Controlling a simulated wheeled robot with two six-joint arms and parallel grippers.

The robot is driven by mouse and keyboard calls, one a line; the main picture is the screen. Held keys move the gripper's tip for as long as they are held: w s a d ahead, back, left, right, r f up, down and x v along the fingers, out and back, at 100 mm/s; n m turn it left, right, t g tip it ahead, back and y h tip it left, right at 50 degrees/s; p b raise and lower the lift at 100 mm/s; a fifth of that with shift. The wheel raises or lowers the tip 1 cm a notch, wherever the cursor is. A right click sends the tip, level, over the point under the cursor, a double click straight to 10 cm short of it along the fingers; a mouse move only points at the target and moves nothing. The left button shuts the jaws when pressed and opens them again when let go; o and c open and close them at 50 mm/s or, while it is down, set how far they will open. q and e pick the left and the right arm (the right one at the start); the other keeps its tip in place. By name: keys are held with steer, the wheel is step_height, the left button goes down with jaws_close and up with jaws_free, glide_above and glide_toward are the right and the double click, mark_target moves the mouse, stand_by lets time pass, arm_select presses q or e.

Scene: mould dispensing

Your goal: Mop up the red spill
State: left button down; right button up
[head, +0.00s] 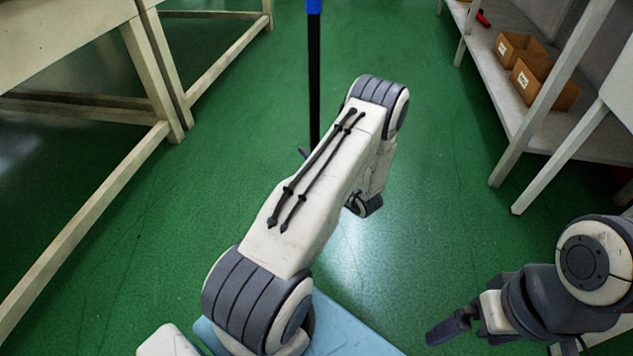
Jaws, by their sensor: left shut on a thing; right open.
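A black pole with a blue upper part (314,75) stands upright in the middle of the head view, likely a mop handle. Its lower end is hidden behind my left arm. My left gripper (304,153) is mostly hidden behind that arm; only a small dark tip shows beside the pole, and it is shut on the pole. My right gripper (455,326) is at the lower right, open and empty, above the floor. No red spill and no mop head show in this view.
Cream table frames (85,220) stand on the left. A grey shelf (485,75) on the right holds cardboard boxes (535,75) and a small red item (483,19). The green floor (430,150) between them is clear.

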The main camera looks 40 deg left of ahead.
mark_target(311, 137)
arm_select(q)
steer(key=shift+r+p, duration=2)
steer(key=shift+r, duration=0.65)
